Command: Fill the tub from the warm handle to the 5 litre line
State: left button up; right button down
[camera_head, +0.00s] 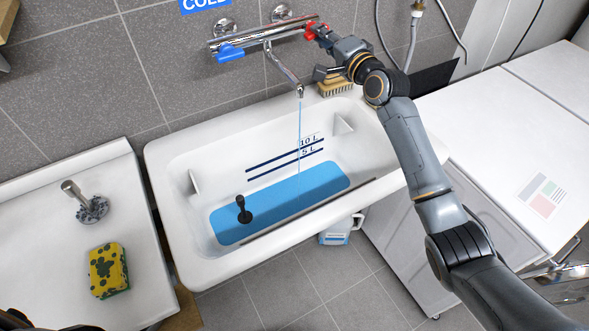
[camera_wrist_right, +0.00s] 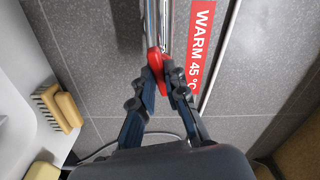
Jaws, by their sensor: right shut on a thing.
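The white tub (camera_head: 165,165) has dark 10 L and 5 L lines on its back wall. Blue water (camera_head: 290,195) covers its floor, with its back edge below the 5 L line (camera_head: 280,167). A thin stream (camera_head: 299,130) falls from the tap spout (camera_head: 299,91) into it. My right gripper (camera_head: 326,36) is shut on the red handle (camera_head: 313,30) at the tap's right end. In the right wrist view, the fingertips (camera_wrist_right: 166,75) close around the red handle (camera_wrist_right: 154,58), beside a red "WARM 45 °C" sign (camera_wrist_right: 200,45). My left gripper is out of view.
The blue handle (camera_head: 231,53) is at the tap's left end, under a COLD sign (camera_head: 205,4). A black upright object (camera_head: 243,211) stands in the water. A brush (camera_head: 336,88) lies on the tub's back rim. A sponge (camera_head: 108,270) lies on the left counter.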

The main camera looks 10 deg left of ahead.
jog(key=shift+n, duration=0.3)
jog(key=n+b, duration=0.1)
jog(key=n, duration=0.3)
jog(key=shift+b, duration=0.4)
jog(key=shift+n, duration=0.9)
jog(key=shift+f, duration=0.1)
dwell(5.9)
